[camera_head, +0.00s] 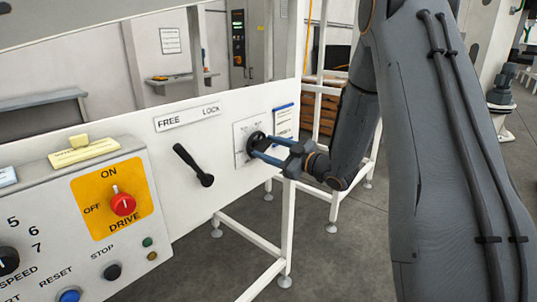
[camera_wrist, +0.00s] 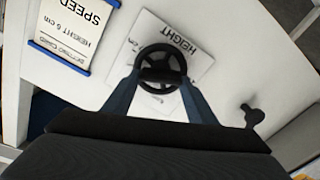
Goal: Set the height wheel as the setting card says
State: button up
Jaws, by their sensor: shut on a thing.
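The black height wheel (camera_head: 257,143) sits on a white plate on the white panel. In the wrist view the wheel (camera_wrist: 161,61) shows its spokes, with the word HEIGHT on the plate (camera_wrist: 197,62) beside it. My gripper (camera_head: 262,147) reaches it from the right, and its two blue fingers are shut on the wheel. The fingers also show in the wrist view (camera_wrist: 160,92). The setting card (camera_head: 285,121) hangs right of the wheel. In the wrist view the card (camera_wrist: 72,28) reads upside down "HEIGHT 6 cm" and "SPEED", its speed value out of frame. The wheel's current reading is not legible.
A black FREE/LOCK lever (camera_head: 194,166) is left of the wheel. A control box (camera_head: 75,210) with a red drive knob (camera_head: 122,203), a speed dial (camera_head: 8,260) and several buttons stands at the lower left. White frame legs (camera_head: 288,232) stand below the panel.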

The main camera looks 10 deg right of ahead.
jog(key=n+b, duration=0.3)
jog(key=shift+f+n, duration=0.2)
jog(key=shift+n, duration=0.1)
jog(key=n+b, duration=0.3)
dwell(0.5)
jog(key=o, duration=1.1)
jog(key=shift+r, duration=0.1)
jog(key=shift+c, duration=0.2)
jog(key=shift+s, duration=0.1)
jog(key=b+v, duration=0.1)
jog(key=v, duration=0.6)
jog(key=shift+s+d+b, duration=0.2)
jog(key=shift+s+b, duration=0.1)
